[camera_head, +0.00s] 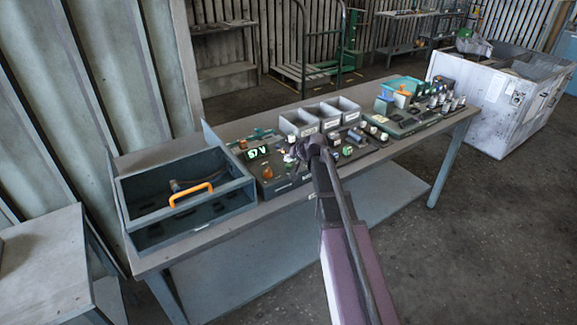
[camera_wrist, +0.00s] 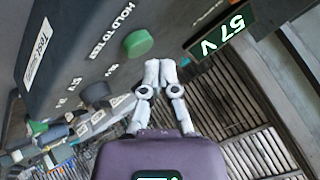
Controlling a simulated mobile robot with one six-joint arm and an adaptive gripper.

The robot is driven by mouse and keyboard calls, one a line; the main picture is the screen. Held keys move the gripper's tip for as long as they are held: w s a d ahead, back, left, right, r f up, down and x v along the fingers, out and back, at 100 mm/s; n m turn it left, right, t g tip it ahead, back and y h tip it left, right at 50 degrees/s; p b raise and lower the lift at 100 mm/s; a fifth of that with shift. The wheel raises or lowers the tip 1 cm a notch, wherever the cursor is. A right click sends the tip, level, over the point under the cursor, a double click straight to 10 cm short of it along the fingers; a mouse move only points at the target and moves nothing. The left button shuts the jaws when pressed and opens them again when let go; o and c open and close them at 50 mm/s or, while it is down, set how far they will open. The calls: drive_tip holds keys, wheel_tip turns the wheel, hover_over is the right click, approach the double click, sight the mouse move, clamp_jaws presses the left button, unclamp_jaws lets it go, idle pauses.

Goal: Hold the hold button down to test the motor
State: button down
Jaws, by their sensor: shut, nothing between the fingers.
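The round green hold button (camera_wrist: 138,43) sits on a dark grey panel (camera_wrist: 75,45) beside the printed words "HOLD TO TEST" in the wrist view. My gripper (camera_wrist: 160,68) is shut and empty. Its pale fingertips are pointed toward the panel, a little below and right of the button in that picture. A small gap shows between fingertips and button; the depth between them is unclear. In the head view my arm hides part of the panel.
On the bench (camera_head: 160,262), an open grey box with an orange handle (camera_head: 191,196) stands left of the panel. Grey bins (camera_head: 323,113) stand behind. More panels with knobs (camera_head: 420,118) lie to the right. A white crate (camera_head: 480,100) stands beyond the bench.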

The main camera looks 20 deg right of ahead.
sight(289, 165)
drive_tip(key=shift+f, duration=0.2)
drive_tip(key=shift+f+b, duration=0.25)
drive_tip(key=shift+b, duration=0.15)
drive_tip(key=shift+f+b, duration=0.4)
drive_tip(key=shift+b, duration=0.05)
idle(0.8)
drive_tip(key=shift+r, duration=0.1)
idle(2.0)
drive_tip(key=shift+r+p, duration=0.75)
drive_tip(key=shift+p, duration=0.15)
drive_tip(key=shift+r, duration=0.15)
drive_tip(key=shift+r+p, duration=2.4)
drive_tip(key=shift+p, duration=0.1)
